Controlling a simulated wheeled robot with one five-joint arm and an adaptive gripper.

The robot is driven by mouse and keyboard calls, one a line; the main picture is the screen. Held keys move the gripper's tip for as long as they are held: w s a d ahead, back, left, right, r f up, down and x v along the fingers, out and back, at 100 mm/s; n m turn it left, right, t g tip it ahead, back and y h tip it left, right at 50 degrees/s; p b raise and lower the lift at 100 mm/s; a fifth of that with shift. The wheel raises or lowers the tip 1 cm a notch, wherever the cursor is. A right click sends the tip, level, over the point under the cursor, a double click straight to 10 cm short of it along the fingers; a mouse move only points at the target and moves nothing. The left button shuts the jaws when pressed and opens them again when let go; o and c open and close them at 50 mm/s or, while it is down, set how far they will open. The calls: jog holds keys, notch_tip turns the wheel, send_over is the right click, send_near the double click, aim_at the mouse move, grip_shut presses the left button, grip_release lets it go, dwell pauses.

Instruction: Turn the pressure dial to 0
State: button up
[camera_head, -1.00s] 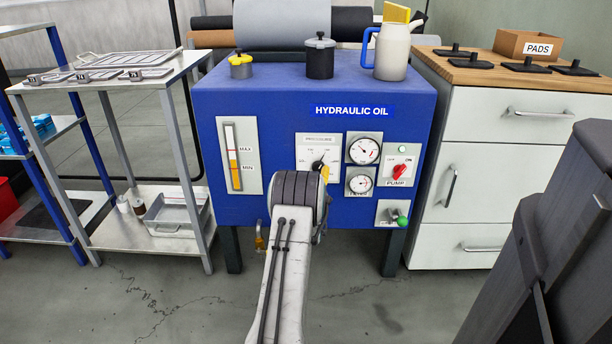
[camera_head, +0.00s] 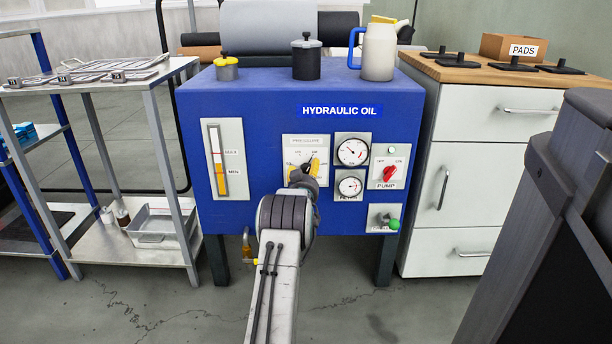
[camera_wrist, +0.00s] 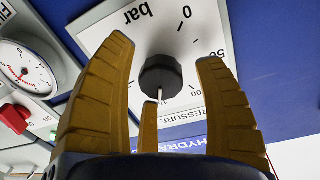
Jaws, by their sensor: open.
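The pressure dial is a black round knob (camera_wrist: 160,77) with a white pointer, on a white scale plate (camera_head: 296,145) on the front of the blue hydraulic oil cabinet (camera_head: 262,118). In the wrist view the plate appears upside down, with "bar", 0, 50 and a partly hidden 100. The pointer aims down in that view, toward the PRESSURE lettering, away from 0. My gripper (camera_head: 304,172) is open in front of the plate, and its yellow fingers also show in the wrist view (camera_wrist: 164,52). They spread around the knob without visible contact; their exact depth cannot be told.
Two gauges (camera_head: 352,152) and the red pump switch (camera_head: 390,173) sit right of the plate. A green-knobbed lever (camera_head: 393,224) is below them. A level gauge (camera_head: 225,160) is at left. A metal shelf (camera_head: 152,85) and white drawer unit (camera_head: 475,135) flank the cabinet.

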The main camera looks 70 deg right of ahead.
jog(key=shift+d, duration=0.35)
jog(key=shift+o, duration=0.2)
jog(key=c, duration=1.2)
